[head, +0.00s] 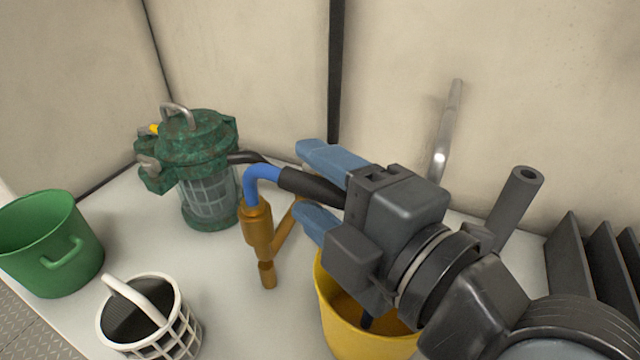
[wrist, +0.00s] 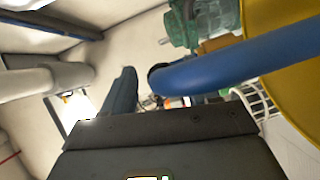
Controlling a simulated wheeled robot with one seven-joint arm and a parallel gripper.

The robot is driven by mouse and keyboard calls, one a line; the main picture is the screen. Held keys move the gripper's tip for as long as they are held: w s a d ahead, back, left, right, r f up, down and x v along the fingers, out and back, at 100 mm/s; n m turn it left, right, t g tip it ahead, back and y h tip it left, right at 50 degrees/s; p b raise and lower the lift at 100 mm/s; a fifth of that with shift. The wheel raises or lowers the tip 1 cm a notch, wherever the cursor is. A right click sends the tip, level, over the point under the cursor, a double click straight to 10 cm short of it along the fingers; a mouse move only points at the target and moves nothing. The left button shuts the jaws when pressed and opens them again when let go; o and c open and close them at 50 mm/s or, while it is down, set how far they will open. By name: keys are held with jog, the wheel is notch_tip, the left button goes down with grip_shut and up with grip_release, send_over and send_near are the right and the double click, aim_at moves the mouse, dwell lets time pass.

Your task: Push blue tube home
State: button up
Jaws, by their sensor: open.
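The blue tube (head: 262,178) curves up out of a brass fitting (head: 257,228) and meets a black sleeve (head: 305,185). My gripper (head: 303,183) is open, with its two blue fingers on either side of the black sleeve in the head view. I cannot tell whether either finger touches it. The far end of the sleeve is hidden behind my gripper.
A green strainer housing (head: 205,150) stands behind the fitting. A yellow bucket (head: 340,325) is below my gripper. A green bucket (head: 45,245) and a white basket (head: 150,320) stand at left. A grey pipe (head: 515,205) and dark panels (head: 580,265) are at right.

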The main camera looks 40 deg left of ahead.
jog(key=v, duration=0.7)
jog(key=shift+d, duration=0.35)
jog(key=shift+s, duration=0.1)
jog(key=shift+f, duration=0.1)
